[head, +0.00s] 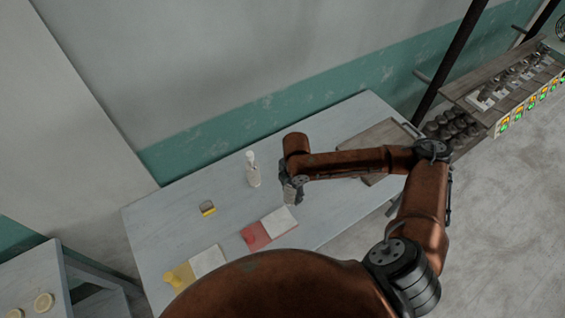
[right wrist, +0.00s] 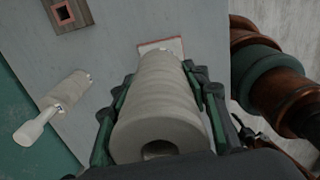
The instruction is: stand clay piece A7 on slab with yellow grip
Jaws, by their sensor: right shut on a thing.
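My right gripper (head: 291,190) is above the table near its middle. In the right wrist view its fingers (right wrist: 160,105) are shut around a grey ribbed clay cylinder (right wrist: 158,100) with a hole in its near end. No A7 label can be read on it. In the head view the cylinder is hard to make out at the gripper. The slab with the yellow grip (head: 208,260) lies at the table's front left, its yellow part (head: 178,276) to the left and its pale part bare. My left gripper is not in view.
A pale slab with a red grip (head: 256,236) lies between the gripper and the yellow-grip slab. A white bottle-like thing (head: 253,170) stands behind. A small dark and yellow block (head: 207,208) lies left. A wooden board (head: 385,140) lies at the right.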

